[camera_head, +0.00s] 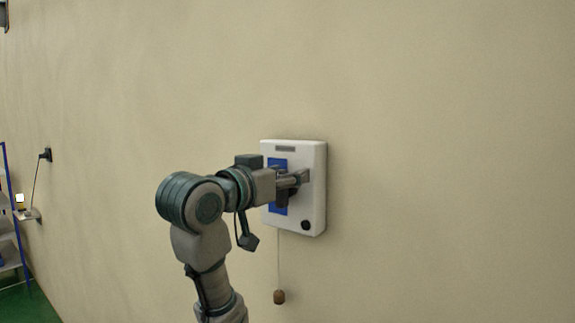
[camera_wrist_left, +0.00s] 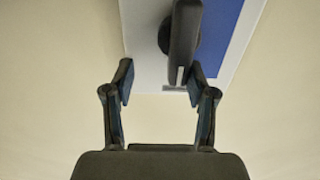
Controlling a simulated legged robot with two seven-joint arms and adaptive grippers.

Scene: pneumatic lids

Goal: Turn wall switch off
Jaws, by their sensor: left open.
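The wall switch (camera_head: 314,195) is a white box on the wall with a blue panel and a small grey label at the top. Its dark handle (camera_wrist_left: 185,42) on a round hub shows in the left wrist view, with the box face (camera_wrist_left: 143,32) behind it. My left gripper (camera_head: 297,180) is at the front of the box and hides part of the panel. In the left wrist view its open fingers (camera_wrist_left: 160,84) are apart, with the handle's end close to the right-hand finger; I cannot tell if they touch. My right gripper is not in view.
A dark round knob (camera_head: 305,225) sits low on the box. The wall around the box is bare.

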